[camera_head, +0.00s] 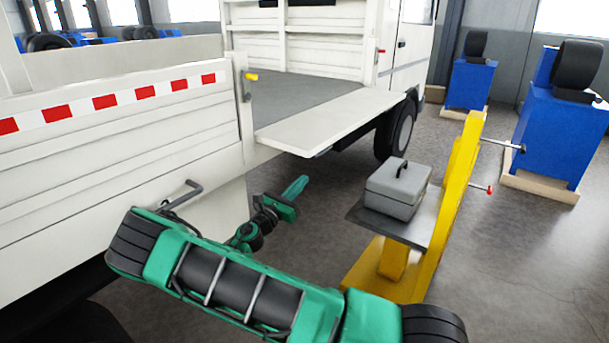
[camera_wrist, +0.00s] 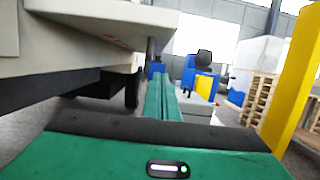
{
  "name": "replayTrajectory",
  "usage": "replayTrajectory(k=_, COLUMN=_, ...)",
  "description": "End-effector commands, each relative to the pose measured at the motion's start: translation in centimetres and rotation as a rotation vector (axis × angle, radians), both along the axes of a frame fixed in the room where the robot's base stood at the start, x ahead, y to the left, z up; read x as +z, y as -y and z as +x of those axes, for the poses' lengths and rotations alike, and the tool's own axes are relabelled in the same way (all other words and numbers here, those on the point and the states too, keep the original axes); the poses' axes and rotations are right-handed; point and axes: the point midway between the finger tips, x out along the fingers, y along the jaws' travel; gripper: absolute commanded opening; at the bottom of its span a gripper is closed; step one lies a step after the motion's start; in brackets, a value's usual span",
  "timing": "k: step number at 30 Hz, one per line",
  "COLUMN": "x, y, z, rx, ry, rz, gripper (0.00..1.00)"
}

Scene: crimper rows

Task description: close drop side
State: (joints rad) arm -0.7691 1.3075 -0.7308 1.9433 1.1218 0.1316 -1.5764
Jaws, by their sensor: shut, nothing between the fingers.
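The drop side (camera_head: 335,115) is a white panel of the truck. It stands out roughly level from the edge of the grey bed floor (camera_head: 295,92), so it is folded down. In the wrist view, a white panel that looks like the drop side (camera_wrist: 110,14) shows from below at the upper left. My gripper (camera_head: 298,186) is shut and empty, below and in front of the panel's near end, apart from it. In the wrist view, its green fingers (camera_wrist: 163,95) lie together. A latch with a yellow grip (camera_head: 250,76) is on the post at the panel's near end.
An upright white side with red-white stripes (camera_head: 110,130) stands at the left, with a dark handle (camera_head: 182,192) below. At the right, a yellow stand (camera_head: 455,190) carries a grey toolbox (camera_head: 398,185). Blue machines (camera_head: 555,130) stand behind. Floor between truck and stand is clear.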

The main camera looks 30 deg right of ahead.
Motion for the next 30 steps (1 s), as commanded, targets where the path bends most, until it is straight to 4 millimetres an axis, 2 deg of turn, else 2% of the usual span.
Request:
replayTrajectory(k=15, x=2.2, y=8.4, z=3.3, rx=-0.004, ry=0.004, rz=0.004, gripper=0.0)
replayTrajectory(k=21, x=5.1, y=8.1, z=3.3, rx=-0.001, ry=0.005, rz=0.004, gripper=0.0)
replayTrajectory(k=30, x=6.2, y=8.1, z=3.3, rx=-0.001, ry=0.002, rz=0.003, gripper=0.0)
